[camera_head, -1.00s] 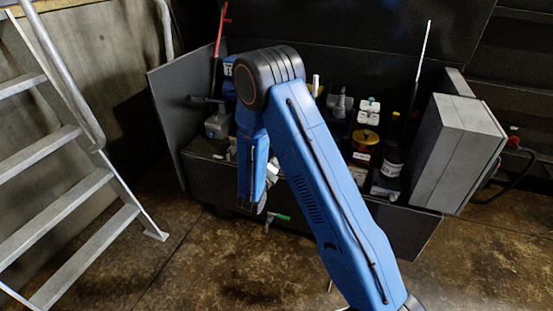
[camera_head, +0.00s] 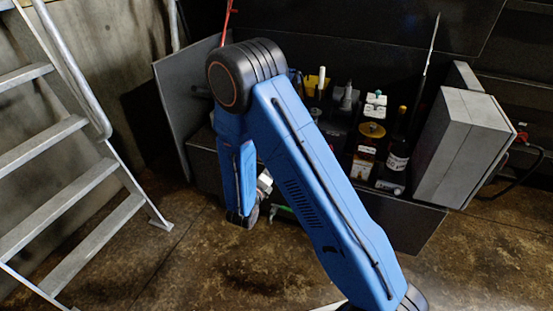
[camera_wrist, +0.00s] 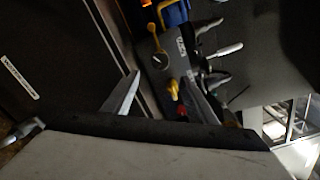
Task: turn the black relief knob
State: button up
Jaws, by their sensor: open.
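I cannot pick out the black relief knob with certainty in either view; dark parts blend together and my arm covers some of the machinery. My gripper (camera_head: 243,218) hangs low in front of the dark machine housing (camera_head: 412,228) in the head view, mostly hidden behind my forearm. In the wrist view my gripper (camera_wrist: 162,78) is open, with its fingers pointing at the machinery and nothing clearly between them. A round gauge (camera_wrist: 160,62) with a yellow cap or ring lies ahead of it, near a yellow and red fitting (camera_wrist: 174,90).
A grey metal stair (camera_head: 85,190) stands at the left. A light grey box (camera_head: 465,145) is at the machine's right side. A dark bottle (camera_head: 398,155) and an amber container (camera_head: 364,155) sit inside the housing.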

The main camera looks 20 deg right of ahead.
jog(key=v, duration=0.6)
jog(key=shift+s+a, duration=0.2)
jog(key=shift+s, duration=0.05)
jog(key=s+d+r+m+g+h, duration=0.2)
jog(key=s+d+r+m+g, duration=0.35)
jog(key=d+m, duration=0.3)
jog(key=s+d+r+m+g+h, duration=0.2)
jog(key=s+d+r+m+g, duration=0.3)
jog(key=d+r+m, duration=0.3)
jog(key=s+d+r+m+g+y, duration=0.1)
jog(key=s+d+m+g+y, duration=0.15)
jog(key=s+m, duration=0.3)
jog(key=s+d+r+m+g+y, duration=0.2)
jog(key=s+d+m+y, duration=0.1)
jog(key=s+m, duration=0.3)
jog(key=s+a+r+m+t+y, duration=0.2)
jog(key=s+a+r+m+y, duration=0.1)
jog(key=s+m, duration=0.3)
jog(key=s+a+r+m+t+y, duration=0.3)
jog(key=s+a+r+m+y, duration=0.1)
jog(key=s+a+m+y, duration=0.1)
jog(key=shift+s+r+m+y, duration=0.2)
jog(key=shift+s+m+y, duration=0.35)
jog(key=shift+m, duration=0.35)
